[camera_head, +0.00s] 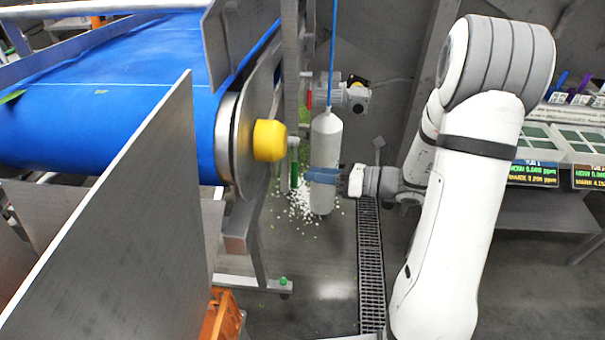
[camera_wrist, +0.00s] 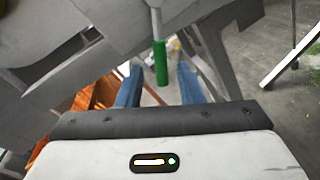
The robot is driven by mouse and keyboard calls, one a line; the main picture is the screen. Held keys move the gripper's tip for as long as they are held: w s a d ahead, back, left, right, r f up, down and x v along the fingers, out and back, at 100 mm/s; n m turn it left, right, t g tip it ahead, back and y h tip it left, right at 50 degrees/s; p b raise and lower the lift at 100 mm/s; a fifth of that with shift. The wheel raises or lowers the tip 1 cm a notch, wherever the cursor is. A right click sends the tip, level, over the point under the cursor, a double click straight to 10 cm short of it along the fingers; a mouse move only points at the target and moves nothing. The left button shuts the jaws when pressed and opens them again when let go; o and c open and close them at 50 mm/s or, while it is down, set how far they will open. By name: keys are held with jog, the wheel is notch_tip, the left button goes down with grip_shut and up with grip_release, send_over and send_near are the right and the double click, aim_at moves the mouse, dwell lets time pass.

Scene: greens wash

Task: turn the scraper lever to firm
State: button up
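The scraper lever (camera_head: 294,172) has a green grip on a pale rod and hangs down beside the yellow roller end cap (camera_head: 269,140). In the wrist view the lever (camera_wrist: 161,62) shows ahead, its green grip lined up in the picture with the gap between my fingers. My gripper (camera_head: 322,175) has blue fingers and is just right of the lever in the head view. In the wrist view my gripper (camera_wrist: 160,85) is open, with nothing between its fingertips. I see no label marking firm.
A blue conveyor belt (camera_head: 120,110) with metal side plates fills the left. A white cylinder (camera_head: 326,135) hangs on a blue hose, behind my fingers in the head view. White bits lie on the floor near a drain grate (camera_head: 370,270). An orange crate (camera_head: 221,315) stands low.

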jog(key=shift+v, duration=0.95)
jog(key=shift+c, duration=0.3)
jog(key=shift+c, duration=0.6)
jog(key=shift+w+d+f+n+b, duration=0.2)
jog(key=shift+n+b, duration=0.15)
jog(key=shift+n, duration=0.15)
jog(key=shift+c, duration=0.8)
jog(key=w+d+n, duration=0.1)
jog(key=n, duration=0.1)
jog(key=f+n+b, duration=0.1)
jog(key=n, duration=0.2)
jog(key=w+d+f+n+g+y+b, duration=0.1)
jog(key=n, duration=0.1)
jog(key=shift+w+d, duration=0.3)
grip_shut()
jog(key=w+d+f+n+g+y+b, duration=0.15)
jog(key=d+n, duration=0.25)
jog(key=n, duration=0.6)
jog(key=a+r+n+p, duration=0.1)
jog(key=a+n+p, duration=0.1)
jog(key=a, duration=0.9)
jog(key=shift+s+g+p, duration=0.3)
jog(key=shift+g+p, duration=0.05)
jog(key=shift+p, duration=0.2)
